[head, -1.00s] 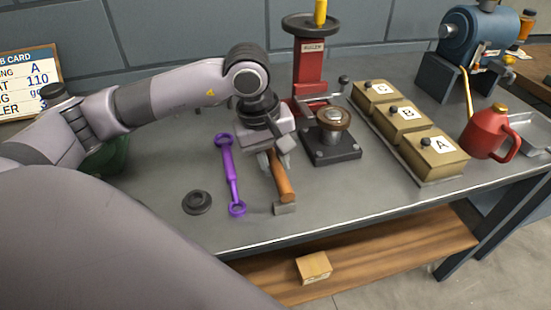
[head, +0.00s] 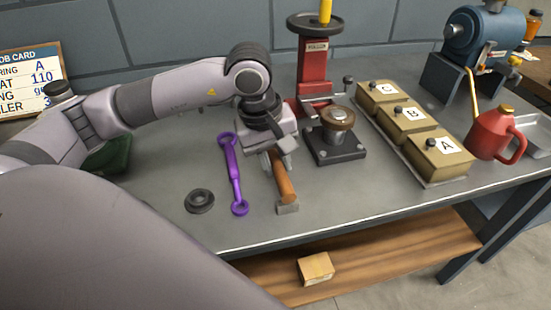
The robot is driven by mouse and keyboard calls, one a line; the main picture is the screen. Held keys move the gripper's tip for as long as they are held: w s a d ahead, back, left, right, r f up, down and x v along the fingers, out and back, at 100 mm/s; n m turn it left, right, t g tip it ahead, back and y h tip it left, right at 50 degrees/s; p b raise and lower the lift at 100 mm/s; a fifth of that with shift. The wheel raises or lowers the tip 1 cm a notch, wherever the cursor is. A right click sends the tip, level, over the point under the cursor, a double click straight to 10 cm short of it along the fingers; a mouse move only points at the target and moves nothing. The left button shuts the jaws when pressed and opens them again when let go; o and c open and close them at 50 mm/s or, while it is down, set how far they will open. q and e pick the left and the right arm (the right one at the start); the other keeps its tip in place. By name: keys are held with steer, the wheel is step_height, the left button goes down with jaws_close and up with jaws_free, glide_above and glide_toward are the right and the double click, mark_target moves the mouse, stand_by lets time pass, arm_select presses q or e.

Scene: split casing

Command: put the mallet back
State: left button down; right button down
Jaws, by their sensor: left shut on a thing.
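The mallet (head: 285,188) has an orange-brown wooden handle and a grey block at its near end, by the front part of the workbench. My left gripper (head: 276,163) reaches down over the handle's far end and is shut on it. The fingers partly hide that end. I cannot tell whether the mallet touches the bench top or is just above it. My right gripper does not show.
A purple wrench (head: 234,175) and a dark ring (head: 199,200) lie left of the mallet on the workbench (head: 330,205). A red press (head: 314,75) with a dark base stands behind right. Lidded boxes A, B, C (head: 441,158) and a red oil can (head: 491,135) are farther right.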

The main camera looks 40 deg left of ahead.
arm_select(q)
steer(key=shift+f+b, duration=0.2)
steer(key=shift+b, duration=0.15)
steer(key=c, duration=0.8)
jaws_free()
steer(key=shift+f, duration=0.15)
steer(key=shift+w+d+p+v, duration=0.2)
steer(key=shift+p+v, duration=0.45)
steer(key=shift+v, duration=0.5)
steer(key=shift+w+d+p+v, duration=0.1)
steer(key=shift+w+p+v, duration=0.1)
steer(key=shift+p+v, duration=0.75)
steer(key=shift+w+d+p+v, duration=0.2)
steer(key=shift+p+v, duration=0.2)
steer(key=shift+v, duration=1)
steer(key=shift+a, duration=0.1)
